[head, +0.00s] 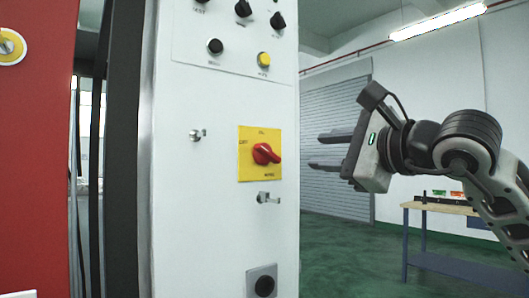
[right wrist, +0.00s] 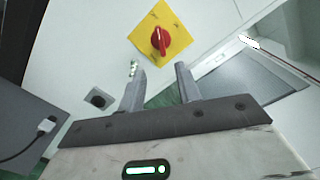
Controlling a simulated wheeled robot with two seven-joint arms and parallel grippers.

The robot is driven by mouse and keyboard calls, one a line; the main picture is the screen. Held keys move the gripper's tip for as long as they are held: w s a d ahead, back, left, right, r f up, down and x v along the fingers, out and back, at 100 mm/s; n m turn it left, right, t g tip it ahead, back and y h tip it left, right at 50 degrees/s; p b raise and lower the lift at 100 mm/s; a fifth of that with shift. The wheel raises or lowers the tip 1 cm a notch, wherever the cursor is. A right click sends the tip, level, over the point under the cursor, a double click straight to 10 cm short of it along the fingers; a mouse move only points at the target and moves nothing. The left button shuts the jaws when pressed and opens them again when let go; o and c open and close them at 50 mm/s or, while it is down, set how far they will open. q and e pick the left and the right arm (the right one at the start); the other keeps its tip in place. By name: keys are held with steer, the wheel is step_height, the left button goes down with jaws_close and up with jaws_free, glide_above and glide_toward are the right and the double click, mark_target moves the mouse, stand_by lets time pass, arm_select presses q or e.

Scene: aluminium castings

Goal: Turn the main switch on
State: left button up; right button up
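The main switch is a red rotary knob (head: 265,154) on a yellow square plate (head: 246,171), set in the front of a white cabinet panel (head: 222,225). In the head view the knob's handle lies roughly level, slightly tilted. The knob also shows in the right wrist view (right wrist: 159,41), on its yellow plate near the top, ahead of the fingers. My right gripper (head: 318,152) is to the right of the panel, apart from the knob, its fingers pointing left. In the right wrist view its two fingers (right wrist: 160,77) are spread and empty. My left gripper is not in view.
Black knobs and a yellow button (head: 264,59) sit above the switch. A workbench (head: 440,207) stands at the back right. Green floor is clear between.

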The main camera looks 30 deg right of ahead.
mark_target(269, 152)
steer(key=w+p, duration=0.1)
steer(key=w, duration=0.3)
steer(key=w+p, duration=0.2)
steer(key=w, duration=0.3)
steer(key=w+a+p, duration=0.1)
steer(key=w+p, duration=0.1)
steer(key=w, duration=0.3)
steer(key=shift+a, duration=0.1)
steer(key=shift+c, duration=0.3)
jaws_close()
